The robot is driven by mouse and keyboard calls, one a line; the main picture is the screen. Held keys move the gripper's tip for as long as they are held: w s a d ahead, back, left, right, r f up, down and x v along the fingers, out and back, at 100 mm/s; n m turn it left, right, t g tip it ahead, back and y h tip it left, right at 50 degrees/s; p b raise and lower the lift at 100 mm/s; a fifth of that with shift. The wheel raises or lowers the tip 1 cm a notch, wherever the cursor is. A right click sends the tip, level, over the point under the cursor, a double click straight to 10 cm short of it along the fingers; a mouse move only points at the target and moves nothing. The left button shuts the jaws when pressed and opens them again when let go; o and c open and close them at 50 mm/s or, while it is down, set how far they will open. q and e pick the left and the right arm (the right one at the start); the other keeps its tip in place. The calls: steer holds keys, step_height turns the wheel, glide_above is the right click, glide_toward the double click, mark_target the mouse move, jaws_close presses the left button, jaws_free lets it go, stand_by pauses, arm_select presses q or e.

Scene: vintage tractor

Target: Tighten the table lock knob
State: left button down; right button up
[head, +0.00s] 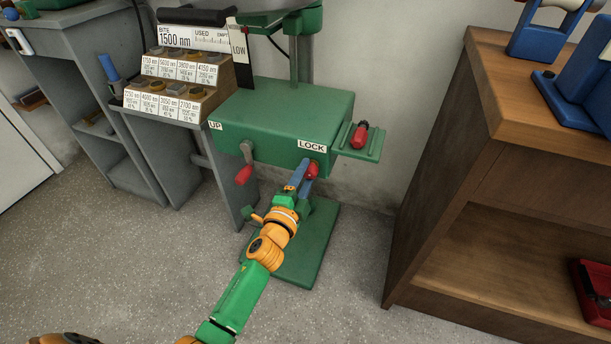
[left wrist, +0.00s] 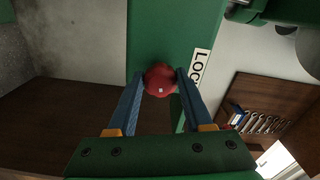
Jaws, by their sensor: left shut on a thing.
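The green drill-press table (head: 290,115) carries a white LOCK label (head: 312,146) on its front edge. The red lock knob (head: 312,171) sits just below that label. My left gripper (head: 307,172) reaches up to the knob from the front. In the left wrist view the red knob (left wrist: 159,79) is between the tips of my two blue fingers (left wrist: 159,86), which are shut on it. The LOCK label (left wrist: 199,69) shows beside it, partly covered by a finger. My right gripper is in neither view.
A red-handled crank (head: 244,172) hangs left of the knob under the UP label. A small green tray (head: 359,143) with a red-handled part juts out at right. A wooden cabinet (head: 450,170) stands further right, and a grey bench with labelled blocks (head: 170,95) at left.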

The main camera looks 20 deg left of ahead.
arm_select(q)
steer(key=shift+f+m, duration=0.15)
steer(key=shift+m, duration=1.35)
steer(key=c, duration=0.6)
jaws_free()
steer(key=o, duration=0.3)
steer(key=shift+s, duration=0.1)
steer(key=s, duration=0.7)
steer(key=shift+a+p, duration=0.15)
steer(key=shift+p, duration=0.2)
